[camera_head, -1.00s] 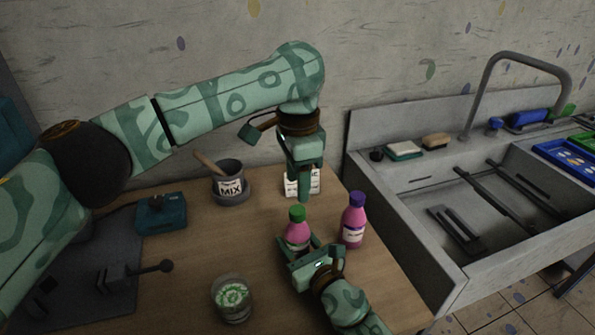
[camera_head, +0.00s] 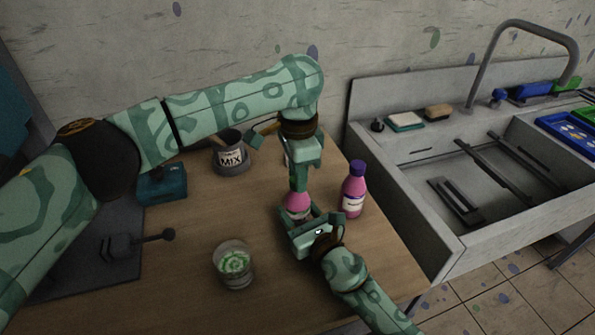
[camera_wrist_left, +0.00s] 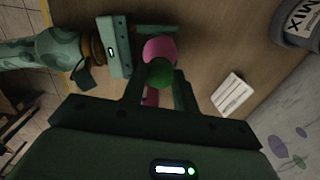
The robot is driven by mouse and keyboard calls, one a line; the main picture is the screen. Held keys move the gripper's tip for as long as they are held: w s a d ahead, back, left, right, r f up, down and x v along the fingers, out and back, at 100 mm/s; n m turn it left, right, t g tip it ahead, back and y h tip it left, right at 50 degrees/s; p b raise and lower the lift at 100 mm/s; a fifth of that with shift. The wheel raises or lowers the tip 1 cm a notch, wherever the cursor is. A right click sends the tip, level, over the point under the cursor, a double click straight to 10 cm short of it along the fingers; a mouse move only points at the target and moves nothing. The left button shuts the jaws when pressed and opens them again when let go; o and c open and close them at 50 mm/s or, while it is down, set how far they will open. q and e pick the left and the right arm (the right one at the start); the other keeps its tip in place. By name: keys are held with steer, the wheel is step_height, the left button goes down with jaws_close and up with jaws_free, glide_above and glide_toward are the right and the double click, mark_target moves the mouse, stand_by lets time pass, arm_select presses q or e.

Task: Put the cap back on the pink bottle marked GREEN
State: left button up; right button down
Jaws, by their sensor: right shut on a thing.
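A pink bottle (camera_head: 296,203) stands upright on the table; its label is unreadable. My right gripper (camera_head: 305,222) is shut on the bottle's body. In the left wrist view, the green cap (camera_wrist_left: 160,73) is over the bottle's top (camera_wrist_left: 159,47); whether it is seated or turned tight cannot be told. My left gripper (camera_head: 298,187) points down from directly above. Its fingers stand apart on either side of the cap, and it hides the cap in the head view. My right gripper also shows in the left wrist view (camera_wrist_left: 128,48).
A pink bottle with a purple cap (camera_head: 353,188) stands close on the right. A MIX pot (camera_head: 230,155), a glass with green content (camera_head: 234,265) and a teal box (camera_head: 163,184) are on the table (camera_head: 200,300). A white card (camera_wrist_left: 232,95) lies behind. A sink (camera_head: 470,190) adjoins right.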

arm_select(q)
steer(key=o, duration=1.1)
steer(key=shift+o, duration=0.2)
step_height(320, 180, up, 12)
arm_select(e)
steer(key=c, duration=0.6)
jaws_free()
